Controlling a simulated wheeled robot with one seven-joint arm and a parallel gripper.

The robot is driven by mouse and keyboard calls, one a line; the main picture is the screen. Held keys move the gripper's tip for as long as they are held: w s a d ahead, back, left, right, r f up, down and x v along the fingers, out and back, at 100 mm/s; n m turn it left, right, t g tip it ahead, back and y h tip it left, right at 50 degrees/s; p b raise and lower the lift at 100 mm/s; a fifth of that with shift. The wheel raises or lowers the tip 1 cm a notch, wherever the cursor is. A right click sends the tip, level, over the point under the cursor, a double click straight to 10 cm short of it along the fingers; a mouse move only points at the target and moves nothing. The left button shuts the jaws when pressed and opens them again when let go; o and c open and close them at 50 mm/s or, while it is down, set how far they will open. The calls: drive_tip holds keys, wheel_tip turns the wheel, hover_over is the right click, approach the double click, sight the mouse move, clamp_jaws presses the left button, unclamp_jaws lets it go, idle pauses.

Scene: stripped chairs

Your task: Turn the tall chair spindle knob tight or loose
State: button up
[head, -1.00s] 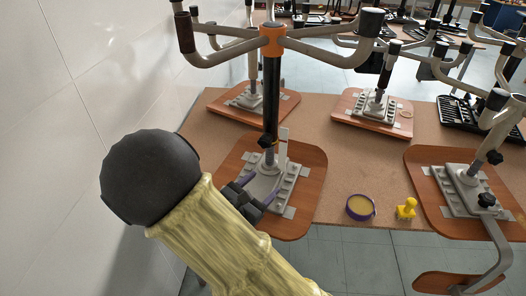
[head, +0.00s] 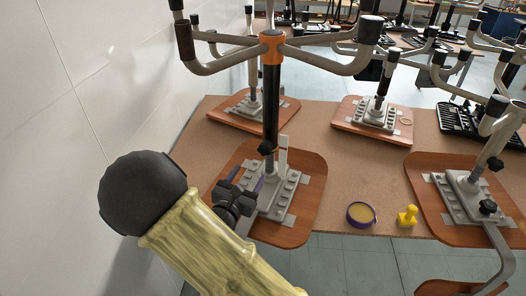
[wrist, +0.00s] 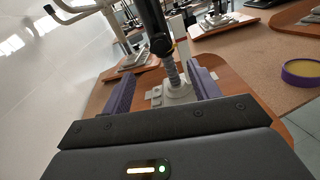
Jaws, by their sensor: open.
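The tall chair spindle (head: 271,105) is a black upright post with an orange collar (head: 272,44) and grey arms at its top. Its small black knob (head: 265,148) sticks out low on the post, above the grey base plate. In the wrist view the knob (wrist: 160,45) shows at the top, ahead of the fingers. My gripper (head: 247,179) is just left of and below the knob in the head view, apart from it. Its purple fingers are open with nothing held; in the wrist view the gripper (wrist: 162,74) has the grey lower post between and beyond its fingertips.
The spindle stands on a wooden seat board (head: 308,190) on a brown table. A purple-rimmed yellow tin (head: 361,215) and a yellow stamp-like piece (head: 407,215) lie to the right. Another chair base with a black knob (head: 488,207) stands farther right. A white wall (head: 70,150) is close on the left.

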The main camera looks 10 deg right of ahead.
sight(264, 151)
drive_tip(key=p+x, duration=0.1)
drive_tip(key=x, duration=1.1)
drive_tip(key=c, duration=1)
